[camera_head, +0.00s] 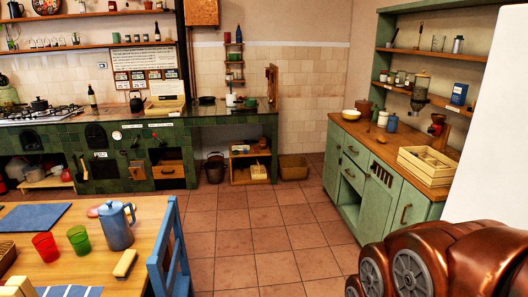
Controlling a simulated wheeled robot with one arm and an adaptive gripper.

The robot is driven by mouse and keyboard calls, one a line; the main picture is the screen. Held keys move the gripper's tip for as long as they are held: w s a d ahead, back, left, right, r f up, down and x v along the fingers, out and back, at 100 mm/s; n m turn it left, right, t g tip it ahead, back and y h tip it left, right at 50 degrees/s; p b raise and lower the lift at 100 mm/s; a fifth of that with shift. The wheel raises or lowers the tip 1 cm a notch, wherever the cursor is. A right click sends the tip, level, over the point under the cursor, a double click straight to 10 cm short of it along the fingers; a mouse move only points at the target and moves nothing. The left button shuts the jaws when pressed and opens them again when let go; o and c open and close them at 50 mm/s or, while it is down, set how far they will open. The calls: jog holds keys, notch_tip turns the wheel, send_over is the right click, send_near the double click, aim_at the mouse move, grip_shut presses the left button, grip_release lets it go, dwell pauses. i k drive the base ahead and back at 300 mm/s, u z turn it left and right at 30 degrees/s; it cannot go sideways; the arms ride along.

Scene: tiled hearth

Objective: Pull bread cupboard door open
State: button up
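A green wooden cupboard (360,215) with a brown worktop stands along the right wall. Its front has drawers with dark handles at the left and an open compartment below them. To the right is a green door panel with dark vertical slots (382,174), which looks closed. A curved dark handle (405,214) is on the front right of the slots. No label tells which door is the bread cupboard's. My copper-coloured arm with grey round joints fills the lower right corner and hides the cupboard's near end. My gripper is not visible.
Red tiled floor (270,240) is clear in front of the cupboard. A wooden table (80,260) with cups and a blue jug (117,225), and a blue chair (168,255), stand at the left. A wooden crate (428,164) sits on the worktop. A basket (293,168) is by the back wall.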

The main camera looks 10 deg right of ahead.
aim_at(380, 202)
jog(key=i, duration=3.2)
jog(key=z, duration=0.55)
